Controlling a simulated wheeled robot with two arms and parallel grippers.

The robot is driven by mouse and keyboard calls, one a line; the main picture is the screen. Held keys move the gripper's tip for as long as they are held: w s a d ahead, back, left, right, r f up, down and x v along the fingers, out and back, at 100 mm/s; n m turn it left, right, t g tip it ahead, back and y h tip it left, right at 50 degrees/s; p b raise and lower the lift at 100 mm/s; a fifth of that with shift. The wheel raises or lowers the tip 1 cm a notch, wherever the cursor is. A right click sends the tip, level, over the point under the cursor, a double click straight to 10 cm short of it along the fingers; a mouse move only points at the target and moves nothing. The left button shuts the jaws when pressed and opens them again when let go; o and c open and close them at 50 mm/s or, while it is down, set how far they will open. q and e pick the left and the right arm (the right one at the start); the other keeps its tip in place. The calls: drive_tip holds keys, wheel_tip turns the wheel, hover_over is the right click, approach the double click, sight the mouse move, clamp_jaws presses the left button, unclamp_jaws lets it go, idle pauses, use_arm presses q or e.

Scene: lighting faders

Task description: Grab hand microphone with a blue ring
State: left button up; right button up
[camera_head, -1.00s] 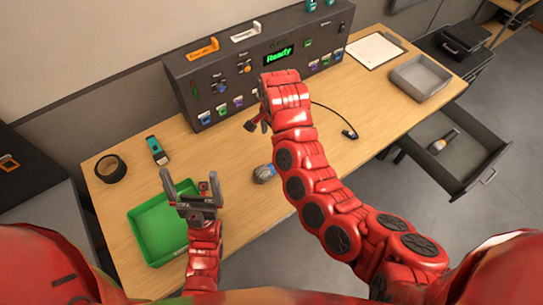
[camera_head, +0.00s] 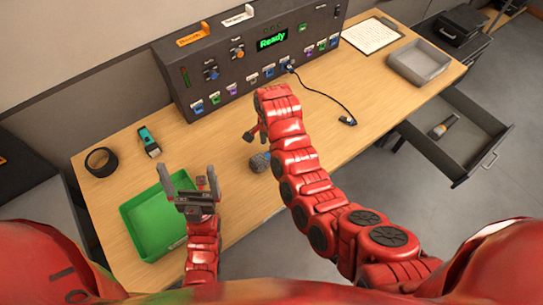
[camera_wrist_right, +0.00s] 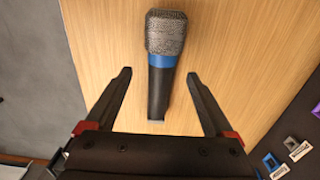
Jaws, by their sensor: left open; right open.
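The hand microphone with a blue ring lies on the desk; its grey mesh head (camera_head: 260,161) shows in the head view, the rest hidden behind my right arm. In the right wrist view the blue ring (camera_wrist_right: 162,61) sits below the mesh head, and the black handle points toward my right gripper (camera_wrist_right: 160,85). My right gripper is open and empty, its fingers on either side of the handle in the picture; in the head view it is partly hidden by its arm. My left gripper (camera_head: 197,180) is open and empty beside the green tray.
A green tray (camera_head: 130,222), black tape roll (camera_head: 101,162) and teal-black device (camera_head: 149,141) are on the desk's left. The lighting console (camera_head: 185,75) stands at the back. A black cable (camera_head: 325,93), grey tray (camera_head: 447,74) and clipboard (camera_head: 372,34) lie right. An open drawer (camera_head: 470,165) holds another microphone (camera_head: 442,127).

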drive_tip(key=shift+f+p, duration=0.3)
drive_tip(key=shift+p, duration=0.2)
drive_tip(key=f, duration=0.1)
drive_tip(key=f+p, duration=0.1)
drive_tip(key=f, duration=0.1)
drive_tip(key=shift+w+d+f+p, duration=0.1)
drive_tip(key=shift+w+f+p, duration=0.05)
drive_tip(key=shift+w+p, duration=0.2)
drive_tip(key=shift+s+f, duration=0.1)
drive_tip(key=shift+f, duration=0.55)
clamp_jaws()
